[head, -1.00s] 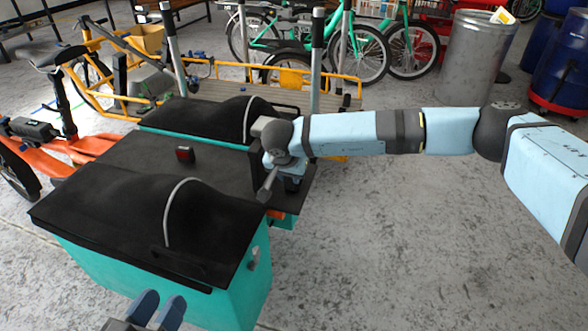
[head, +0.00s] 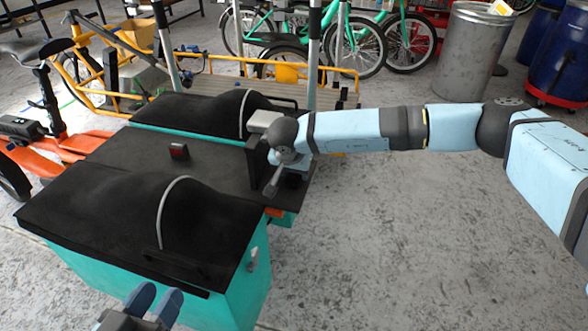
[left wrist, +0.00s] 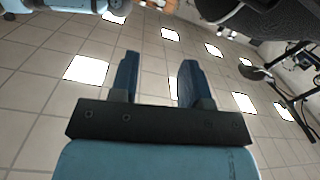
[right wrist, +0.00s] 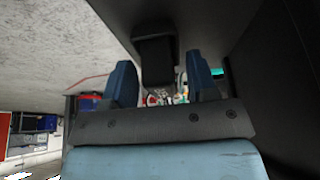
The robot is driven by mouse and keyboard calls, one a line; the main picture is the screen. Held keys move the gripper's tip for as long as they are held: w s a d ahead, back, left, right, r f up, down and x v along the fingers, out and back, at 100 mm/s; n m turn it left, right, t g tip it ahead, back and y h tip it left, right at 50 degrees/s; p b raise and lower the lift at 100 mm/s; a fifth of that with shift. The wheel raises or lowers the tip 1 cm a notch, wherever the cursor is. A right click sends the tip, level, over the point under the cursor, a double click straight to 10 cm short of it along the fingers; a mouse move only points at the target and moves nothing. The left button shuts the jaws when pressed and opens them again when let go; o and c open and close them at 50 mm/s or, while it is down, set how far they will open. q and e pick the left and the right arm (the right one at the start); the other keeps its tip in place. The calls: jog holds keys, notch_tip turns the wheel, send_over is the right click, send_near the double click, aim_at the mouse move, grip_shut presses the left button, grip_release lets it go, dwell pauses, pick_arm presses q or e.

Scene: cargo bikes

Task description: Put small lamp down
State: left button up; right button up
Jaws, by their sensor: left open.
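A small red-and-black lamp (head: 179,151) sits on the dark deck (head: 130,150) between two black-covered teal boxes. My right gripper (head: 286,168) is at the right end of this deck, and its fingers are mostly hidden in the head view. In the right wrist view its fingers (right wrist: 162,82) are apart, with a dark block (right wrist: 155,55) between or just beyond them and a gap beside it. I cannot tell whether that block is a lamp. My left gripper (head: 154,298) is low in front of the near box, its fingers (left wrist: 157,78) apart and empty.
The near teal box (head: 160,285) and far box cover (head: 205,112) flank the deck. An orange bike (head: 50,145) is at left. Green bikes (head: 350,40), a metal bin (head: 475,50) and blue barrels (head: 560,65) stand behind. The floor at right is clear.

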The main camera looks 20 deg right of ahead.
jog(key=shift+r+p, duration=0.3)
jog(key=shift+r, duration=0.2)
pick_arm(q)
notch_tip(320, 180, up, 6)
jog(key=t+p, duration=0.1)
jog(key=p, duration=0.1)
jog(key=n+t+p, duration=0.1)
jog(key=p, duration=0.1)
jog(key=shift+s+a+f, duration=0.15)
pick_arm(e)
jog(key=v, duration=1.1)
jog(key=shift+r, duration=0.25)
jog(key=shift+s+a, duration=0.1)
jog(key=shift+s, duration=0.05)
